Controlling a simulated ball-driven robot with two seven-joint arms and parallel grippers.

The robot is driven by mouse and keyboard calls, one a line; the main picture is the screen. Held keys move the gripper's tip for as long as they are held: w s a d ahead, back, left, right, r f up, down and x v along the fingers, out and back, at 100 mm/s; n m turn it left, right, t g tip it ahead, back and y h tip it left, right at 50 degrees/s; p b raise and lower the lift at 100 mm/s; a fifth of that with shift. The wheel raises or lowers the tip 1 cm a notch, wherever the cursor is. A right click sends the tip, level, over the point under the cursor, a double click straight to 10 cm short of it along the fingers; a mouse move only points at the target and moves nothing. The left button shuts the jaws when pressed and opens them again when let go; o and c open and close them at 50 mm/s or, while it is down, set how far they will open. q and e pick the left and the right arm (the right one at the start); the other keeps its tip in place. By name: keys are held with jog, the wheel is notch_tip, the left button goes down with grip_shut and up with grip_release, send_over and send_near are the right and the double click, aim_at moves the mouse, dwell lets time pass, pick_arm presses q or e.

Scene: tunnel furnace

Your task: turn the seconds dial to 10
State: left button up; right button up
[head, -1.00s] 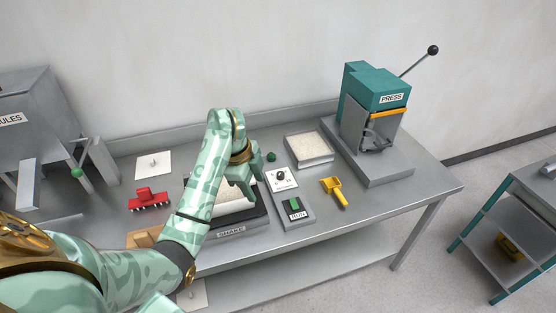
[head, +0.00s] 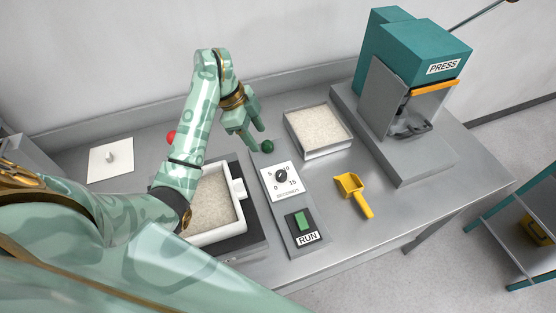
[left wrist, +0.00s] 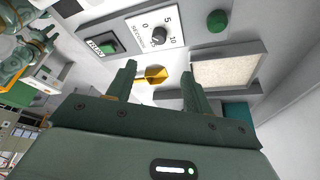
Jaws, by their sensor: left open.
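The seconds dial (head: 281,177) is a small black knob on a white plate (head: 284,195) with numbers around it. In the head view its pointer is too small to read surely. The dial also shows in the left wrist view (left wrist: 163,33), beyond the fingers, with 0, 5 and 10 legible. My left gripper (head: 256,139) is open and empty, above and behind the panel near a green ball-shaped knob (head: 267,146). It is apart from the dial. Its two fingers (left wrist: 157,78) show spread in the left wrist view. My right gripper is not in view.
A green RUN switch (head: 302,221) sits in front of the dial. A white powder-filled tray (head: 243,190) stands left, another tray (head: 323,152) behind right. A yellow scoop (head: 352,191) lies right, before the teal press (head: 418,55). Bare table lies around the scoop.

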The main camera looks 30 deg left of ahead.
pick_arm(q)
jog(key=b, duration=0.2)
send_near(281, 173)
jog(key=b+x, duration=0.2)
jog(key=x, duration=0.6)
jog(key=shift+f, duration=0.4)
jog(key=shift+d, duration=0.1)
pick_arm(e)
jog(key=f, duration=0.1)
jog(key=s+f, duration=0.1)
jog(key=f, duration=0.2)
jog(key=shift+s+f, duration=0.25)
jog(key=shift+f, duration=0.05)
pick_arm(q)
jog(key=c, duration=1)
